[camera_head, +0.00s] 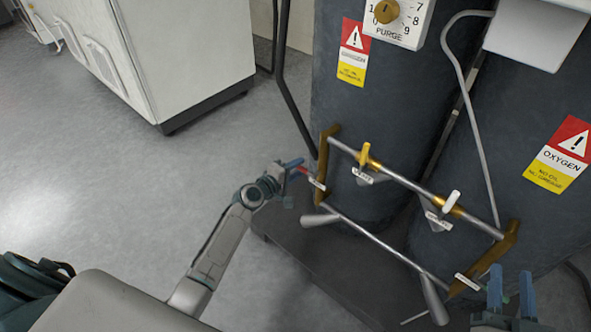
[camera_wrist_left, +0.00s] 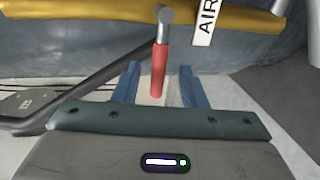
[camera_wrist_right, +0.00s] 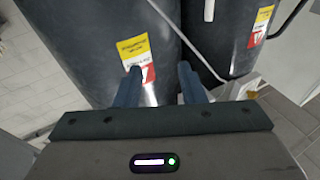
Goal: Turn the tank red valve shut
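The red valve handle (camera_wrist_left: 158,72) hangs below a grey pivot on the brass-coloured bracket, next to an AIR tag (camera_wrist_left: 207,22). In the head view the red handle (camera_head: 303,170) shows small at the left end of the piping. My left gripper (camera_head: 292,168) is at the handle; in the left wrist view its blue fingers (camera_wrist_left: 160,88) are apart, one on each side of the handle's lower part, with gaps visible. My right gripper (camera_head: 511,288) is open and empty at the lower right, in front of the right tank; its fingers (camera_wrist_right: 160,86) are apart in the right wrist view.
Two dark tanks (camera_head: 400,95) stand behind the pipe frame on a dark base (camera_head: 310,262). The frame carries a yellow valve (camera_head: 365,157) and a white valve (camera_head: 452,201). A white cabinet (camera_head: 190,50) stands at the back left. The floor on the left is clear.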

